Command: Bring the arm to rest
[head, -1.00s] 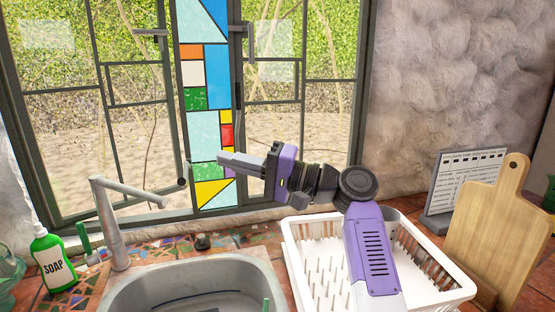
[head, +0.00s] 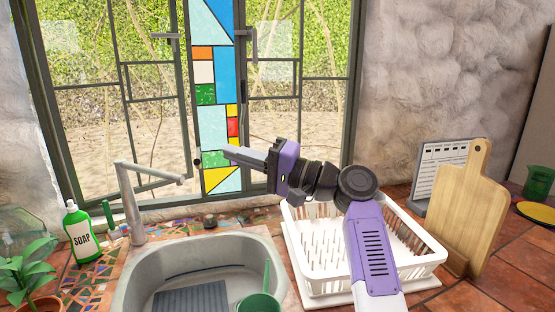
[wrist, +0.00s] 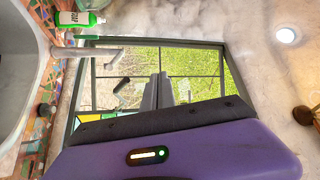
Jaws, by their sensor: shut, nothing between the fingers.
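My arm, purple and black, reaches up over the dish rack in the head view. My gripper (head: 238,156) is raised in front of the stained glass strip of the window, pointing left. Its grey fingers are shut with nothing between them. In the wrist view the fingers of my gripper (wrist: 157,92) show together against the window. The gripper touches nothing that I can see.
A white dish rack (head: 432,254) stands below my arm. Left of it is the sink (head: 135,277) with a faucet (head: 134,205). A soap bottle (head: 80,236), potted plant (head: 25,270), cutting board (head: 459,207) and green cup (head: 538,182) stand around. The window (head: 222,125) is behind.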

